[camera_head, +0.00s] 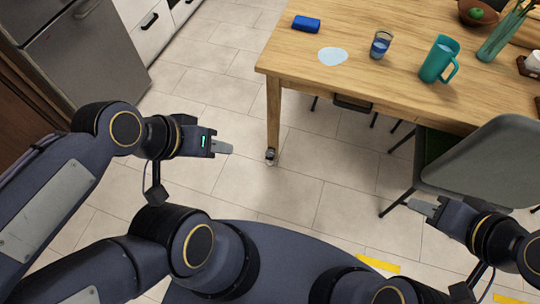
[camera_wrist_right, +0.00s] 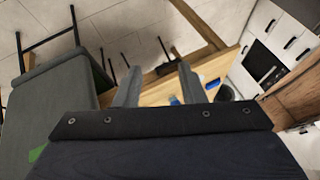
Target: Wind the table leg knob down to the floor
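The wooden table (camera_head: 340,85) stands at the upper right, and its near-left leg (camera_head: 273,115) runs down to the floor. A small dark knob (camera_head: 271,154) sits at the foot of that leg; whether it touches the floor is too small to tell. My left gripper (camera_head: 228,147) is left of the leg, pointing right, apart from the knob. Its fingers overlap from the side, so their gap is hidden. My right gripper (camera_head: 423,208) is far right of the leg, near the chair. In the right wrist view, its fingers (camera_wrist_right: 160,88) are apart with nothing between them.
A grey chair (camera_head: 480,165) stands at the table's right front. On the table are a blue sponge-like block (camera_head: 306,24), a puddle (camera_head: 333,56), a glass (camera_head: 381,44) and a teal jug (camera_head: 438,59). Tiled floor (camera_head: 315,195) around the leg is clear.

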